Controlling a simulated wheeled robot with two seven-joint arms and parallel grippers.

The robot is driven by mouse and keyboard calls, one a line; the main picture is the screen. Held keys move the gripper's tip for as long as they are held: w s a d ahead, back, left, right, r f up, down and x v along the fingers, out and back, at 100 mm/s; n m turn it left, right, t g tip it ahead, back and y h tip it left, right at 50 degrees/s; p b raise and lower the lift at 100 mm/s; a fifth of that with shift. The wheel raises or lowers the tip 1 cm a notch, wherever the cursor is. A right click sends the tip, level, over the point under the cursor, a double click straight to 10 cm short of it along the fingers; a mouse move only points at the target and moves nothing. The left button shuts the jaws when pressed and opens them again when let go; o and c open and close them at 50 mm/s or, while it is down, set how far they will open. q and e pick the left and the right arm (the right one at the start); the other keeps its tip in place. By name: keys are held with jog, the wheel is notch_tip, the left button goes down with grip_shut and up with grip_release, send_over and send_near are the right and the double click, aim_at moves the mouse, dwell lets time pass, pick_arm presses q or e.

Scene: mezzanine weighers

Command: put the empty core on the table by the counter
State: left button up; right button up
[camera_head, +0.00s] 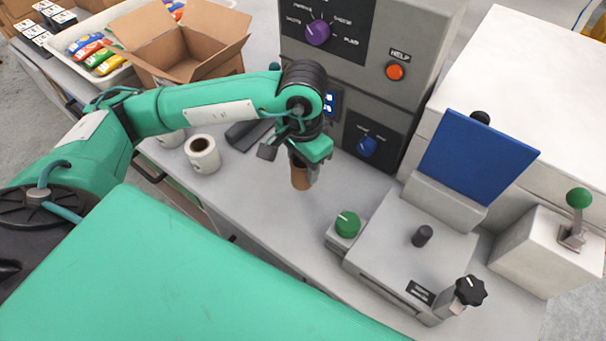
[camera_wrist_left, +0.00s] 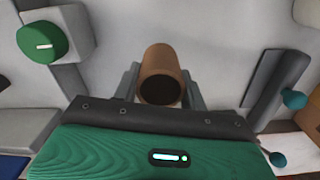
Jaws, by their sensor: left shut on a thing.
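The empty core is a brown cardboard tube. In the head view the core (camera_head: 299,178) hangs upright below my left gripper (camera_head: 302,168), over the grey table (camera_head: 262,207). In the left wrist view my left gripper (camera_wrist_left: 161,88) has a finger on each side of the core (camera_wrist_left: 158,62), and its open dark end faces the camera. The gripper is shut on it. I cannot tell whether the core's lower end touches the table. The counter cannot be made out for certain. My right gripper is not in view.
A grey machine with knobs (camera_head: 370,60) stands behind. A green-knob box (camera_head: 344,229) and a weigher-like unit (camera_head: 410,240) stand right. An open carton (camera_head: 180,50) is back left.

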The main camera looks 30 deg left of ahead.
pick_arm(q)
notch_tip(320, 180, down, 5)
jog(key=shift+r+p, duration=0.15)
jog(key=shift+p, duration=0.15)
jog(key=shift+f, duration=0.3)
jog(key=o, duration=0.9)
jog(key=shift+o, duration=0.2)
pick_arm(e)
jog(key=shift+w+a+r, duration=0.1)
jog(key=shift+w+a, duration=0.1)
pick_arm(q)
jog(key=shift+r, duration=0.1)
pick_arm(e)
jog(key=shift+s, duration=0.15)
